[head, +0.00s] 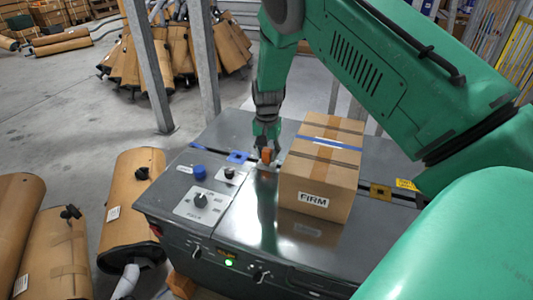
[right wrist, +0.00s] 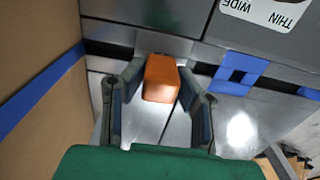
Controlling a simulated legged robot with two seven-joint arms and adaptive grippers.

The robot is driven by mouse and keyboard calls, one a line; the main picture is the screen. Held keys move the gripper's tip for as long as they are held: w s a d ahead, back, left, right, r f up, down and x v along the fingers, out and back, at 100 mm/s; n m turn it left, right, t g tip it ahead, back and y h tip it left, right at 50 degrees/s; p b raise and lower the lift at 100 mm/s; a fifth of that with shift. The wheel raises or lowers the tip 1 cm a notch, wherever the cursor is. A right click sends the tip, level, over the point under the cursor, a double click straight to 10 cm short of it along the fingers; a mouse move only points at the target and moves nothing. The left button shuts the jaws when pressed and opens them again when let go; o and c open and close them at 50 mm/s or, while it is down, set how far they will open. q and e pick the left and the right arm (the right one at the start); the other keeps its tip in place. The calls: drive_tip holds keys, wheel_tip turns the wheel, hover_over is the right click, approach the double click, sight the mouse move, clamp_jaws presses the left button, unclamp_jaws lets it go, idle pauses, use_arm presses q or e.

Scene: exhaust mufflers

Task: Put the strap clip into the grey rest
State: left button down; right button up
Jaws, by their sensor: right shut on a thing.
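The strap clip, an orange block (right wrist: 161,78), sits between the two fingers of my right gripper (right wrist: 160,92). In the head view the orange block (head: 266,155) shows at the fingertips of the right gripper (head: 266,146), just left of the carton. A light grey piece (right wrist: 165,43), which looks like the grey rest, lies on the dark strip right beside the block in the wrist view. The block partly covers it. I cannot tell whether the block touches it. My left gripper is not in view.
A taped carton (head: 314,180) stands close right of the right gripper on the grey bench (head: 260,230). A blue piece (head: 238,156) and a yellow-brown piece (head: 380,192) lie along the dark strip. Knobs (head: 200,200) sit at the left. Brown mufflers (head: 132,205) lie beyond the left edge.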

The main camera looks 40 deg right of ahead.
sight(267, 149)
drive_tip(key=shift+p, duration=0.3)
idle(0.5)
drive_tip(key=shift+f, duration=0.35)
idle(0.5)
drive_tip(key=o, duration=1.1)
drive_tip(key=shift+r, duration=0.3)
wheel_tip(267, 149, up, 11)
drive_tip(key=shift+r, duration=0.15)
